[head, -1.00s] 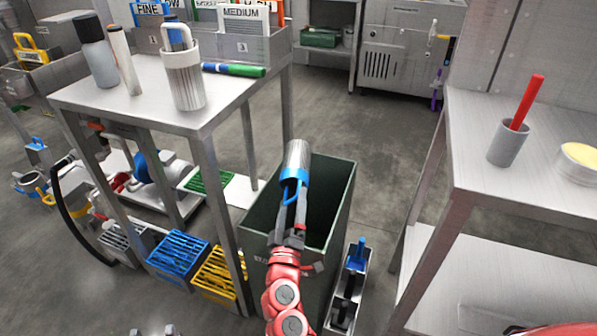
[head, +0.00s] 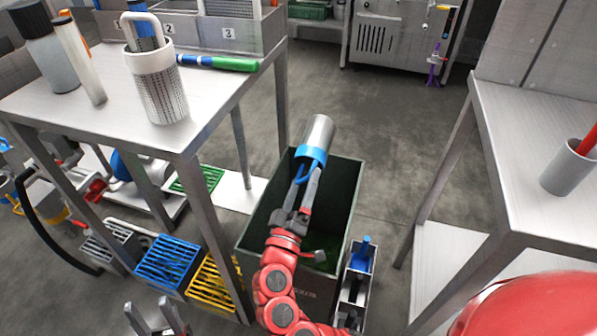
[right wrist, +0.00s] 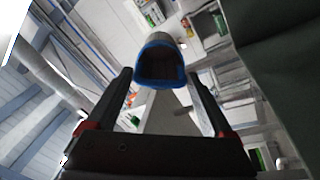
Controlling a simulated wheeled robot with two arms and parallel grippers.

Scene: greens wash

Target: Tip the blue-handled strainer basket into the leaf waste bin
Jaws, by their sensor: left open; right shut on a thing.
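The strainer basket (head: 318,133) is a metal cylinder with a blue rim and blue handle. It is tilted over the leaf waste bin, closed end up and rim end lower, toward my gripper. My right gripper (head: 304,190) is shut on its blue handle. In the right wrist view the basket (right wrist: 160,64) shows its blue rim and dark mouth facing the camera, beyond the fingers. The bin (head: 343,200) is a dark green open box, with some green at its bottom. My left gripper (head: 157,318) is open and empty at the lower edge.
A steel table (head: 215,100) at left holds a white perforated basket (head: 160,85), bottles and a green-blue marker (head: 215,63). Blue (head: 167,262) and yellow (head: 215,280) racks stand left of the bin. A narrow caddy (head: 357,285) stands close at its right, then another table (head: 515,150).

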